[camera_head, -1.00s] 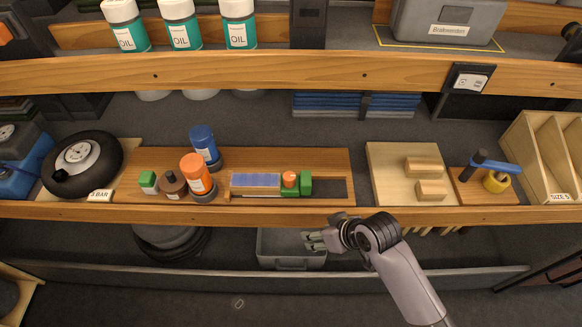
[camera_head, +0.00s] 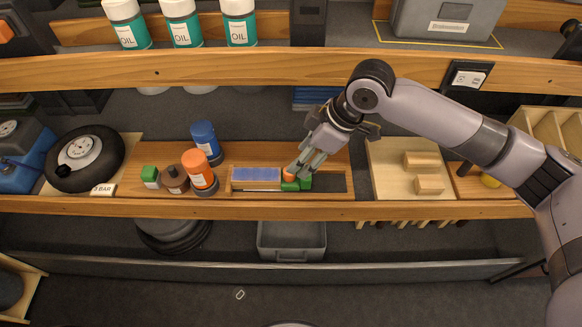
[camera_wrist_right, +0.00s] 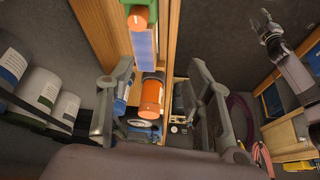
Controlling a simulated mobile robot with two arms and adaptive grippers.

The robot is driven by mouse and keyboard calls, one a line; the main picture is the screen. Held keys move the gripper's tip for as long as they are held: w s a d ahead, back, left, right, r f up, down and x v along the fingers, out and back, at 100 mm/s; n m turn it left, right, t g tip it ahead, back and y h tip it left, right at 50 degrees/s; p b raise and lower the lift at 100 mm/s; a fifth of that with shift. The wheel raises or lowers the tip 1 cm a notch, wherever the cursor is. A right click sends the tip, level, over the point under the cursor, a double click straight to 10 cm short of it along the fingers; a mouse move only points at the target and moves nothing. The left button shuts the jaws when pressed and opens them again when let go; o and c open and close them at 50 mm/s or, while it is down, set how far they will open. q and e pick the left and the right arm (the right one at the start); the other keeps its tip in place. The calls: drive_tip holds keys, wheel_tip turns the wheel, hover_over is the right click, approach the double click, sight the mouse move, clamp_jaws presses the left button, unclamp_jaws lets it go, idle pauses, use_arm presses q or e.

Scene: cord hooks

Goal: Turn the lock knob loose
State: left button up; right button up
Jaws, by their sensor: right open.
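The orange lock knob (camera_head: 289,177) sits by the green block (camera_head: 305,182) at the right end of the blue panel (camera_head: 256,174) on the middle shelf. In the right wrist view, the open right gripper (camera_wrist_right: 162,66) frames the blue panel (camera_wrist_right: 143,48), with green and orange parts at the top edge. My left gripper (camera_wrist_right: 262,22) shows there only, small, fingers apart; it is empty.
Left of the panel stand an orange bottle (camera_head: 200,171), a blue bottle (camera_head: 206,139) and a brown bottle (camera_head: 175,179). A board with wooden blocks (camera_head: 421,159) lies to the right.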

drive_tip(key=w+d+r, duration=0.3)
drive_tip(key=d+r, duration=0.1)
drive_tip(key=shift+m, duration=0.3)
drive_tip(key=p+x, duration=0.1)
drive_tip(key=x, duration=0.5)
drive_tip(key=p+x, duration=0.1)
drive_tip(key=x, duration=0.5)
drive_tip(key=p+x, duration=0.1)
drive_tip(key=x, duration=0.4)
drive_tip(key=shift+w+d+f, duration=0.1)
drive_tip(key=shift+w+f, duration=0.2)
drive_tip(key=shift+f, duration=0.15)
